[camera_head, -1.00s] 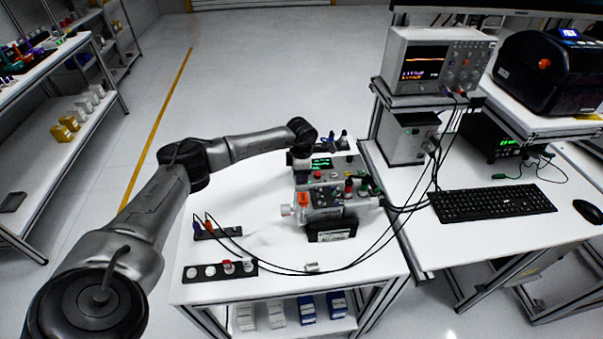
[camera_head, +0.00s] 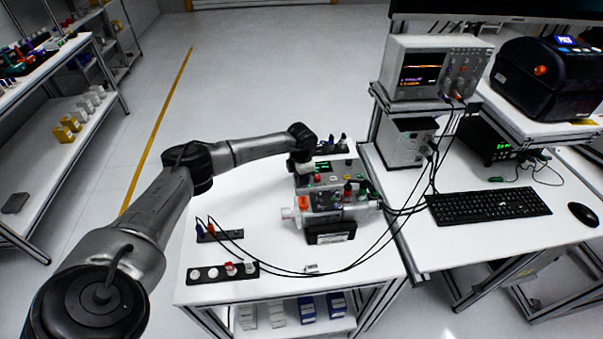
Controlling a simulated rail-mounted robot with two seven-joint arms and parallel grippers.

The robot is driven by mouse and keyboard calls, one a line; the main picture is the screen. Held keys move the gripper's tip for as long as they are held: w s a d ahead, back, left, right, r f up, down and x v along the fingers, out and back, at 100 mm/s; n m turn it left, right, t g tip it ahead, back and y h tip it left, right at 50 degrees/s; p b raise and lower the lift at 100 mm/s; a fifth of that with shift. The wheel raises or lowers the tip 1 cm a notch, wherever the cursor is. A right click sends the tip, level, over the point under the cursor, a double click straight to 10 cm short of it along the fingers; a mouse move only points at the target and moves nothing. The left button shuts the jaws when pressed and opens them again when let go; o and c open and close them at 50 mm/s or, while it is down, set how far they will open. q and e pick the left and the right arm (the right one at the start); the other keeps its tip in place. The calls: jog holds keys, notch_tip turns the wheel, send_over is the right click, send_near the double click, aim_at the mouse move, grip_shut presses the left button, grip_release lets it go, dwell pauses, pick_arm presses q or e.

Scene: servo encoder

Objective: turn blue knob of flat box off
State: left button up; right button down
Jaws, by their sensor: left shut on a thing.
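The flat box (camera_head: 341,167), grey with a small display, lies at the back of the white table behind a motor and encoder rig. My left gripper (camera_head: 300,167) reaches in from the left and points down at the left end of the flat box. Its fingers are small and mostly hidden by my wrist, and it is shut on a small part there, apparently the blue knob. The knob itself is hidden, so its angle cannot be told. My right gripper is not in view.
The motor rig (camera_head: 328,206) stands just in front of the box, with black cables running right to the oscilloscope bench (camera_head: 385,182). A black rack with caps (camera_head: 222,272) lies at front left.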

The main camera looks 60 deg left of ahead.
pick_arm(q)
jog(key=n+p, duration=0.1)
jog(key=n, duration=0.1)
jog(key=n+p, duration=0.2)
jog(key=shift+r+n, duration=0.2)
jog(key=shift+n, duration=0.1)
jog(key=shift+n+p, duration=0.95)
jog(key=shift+n, duration=0.65)
jog(key=shift+f+n, duration=0.1)
jog(key=shift+n, duration=0.2)
jog(key=o, duration=0.9)
jog(key=shift+o, duration=0.2)
notch_tip(320, 180, up, 14)
jog(key=shift+f+p, duration=0.15)
jog(key=shift+p, duration=0.25)
